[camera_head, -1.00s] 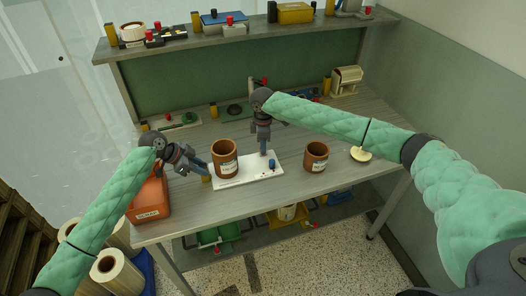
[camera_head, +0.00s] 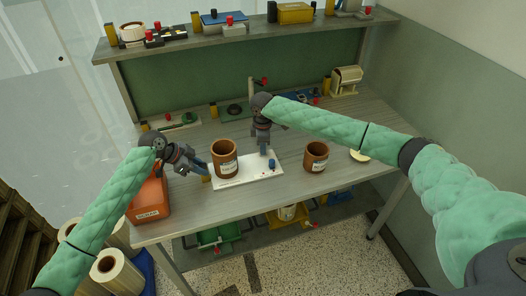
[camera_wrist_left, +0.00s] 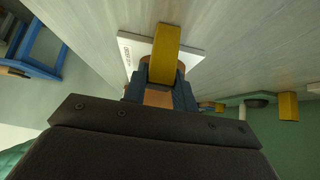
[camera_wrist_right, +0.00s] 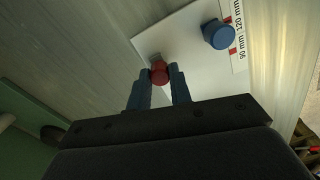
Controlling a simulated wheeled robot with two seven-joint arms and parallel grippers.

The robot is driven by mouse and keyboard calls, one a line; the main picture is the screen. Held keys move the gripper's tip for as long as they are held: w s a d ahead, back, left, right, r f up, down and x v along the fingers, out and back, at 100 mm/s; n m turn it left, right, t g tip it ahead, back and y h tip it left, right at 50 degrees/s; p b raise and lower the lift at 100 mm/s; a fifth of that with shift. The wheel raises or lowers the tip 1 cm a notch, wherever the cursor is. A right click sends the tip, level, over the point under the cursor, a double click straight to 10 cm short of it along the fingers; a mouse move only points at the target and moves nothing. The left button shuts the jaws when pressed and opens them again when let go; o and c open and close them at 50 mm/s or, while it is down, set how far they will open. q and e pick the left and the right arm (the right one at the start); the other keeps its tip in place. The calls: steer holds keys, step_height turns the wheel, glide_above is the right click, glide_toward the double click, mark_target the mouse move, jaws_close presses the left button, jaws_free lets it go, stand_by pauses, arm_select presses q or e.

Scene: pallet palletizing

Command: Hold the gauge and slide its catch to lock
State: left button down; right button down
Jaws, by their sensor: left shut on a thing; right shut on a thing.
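The gauge is a white plate (camera_head: 228,181) lying flat on the bench. It carries a blue knob (camera_head: 271,164), printed marks and a red catch, which shows in the right wrist view (camera_wrist_right: 159,73). My left gripper (camera_head: 207,169) is shut on a yellow block (camera_wrist_left: 166,48) at the plate's left end. The cup beside it hides part of the plate in the head view. My right gripper (camera_wrist_right: 160,80) points down over the plate, its fingers shut on the red catch. The blue knob (camera_wrist_right: 217,34) stands apart from these fingers, to their right.
A brown cup (camera_head: 225,158) stands close by the plate's left part, another (camera_head: 316,157) to its right. An orange-red bin (camera_head: 149,198) sits at the bench's left end under my left arm. A cream disc (camera_head: 359,155) lies at right. The front bench strip is clear.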

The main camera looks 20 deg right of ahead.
mark_target(257, 155)
steer(key=shift+a, duration=1.15)
stand_by(0.4)
steer(key=c, duration=1.2)
jaws_free()
step_height(257, 155, up, 12)
steer(key=shift+r, duration=0.1)
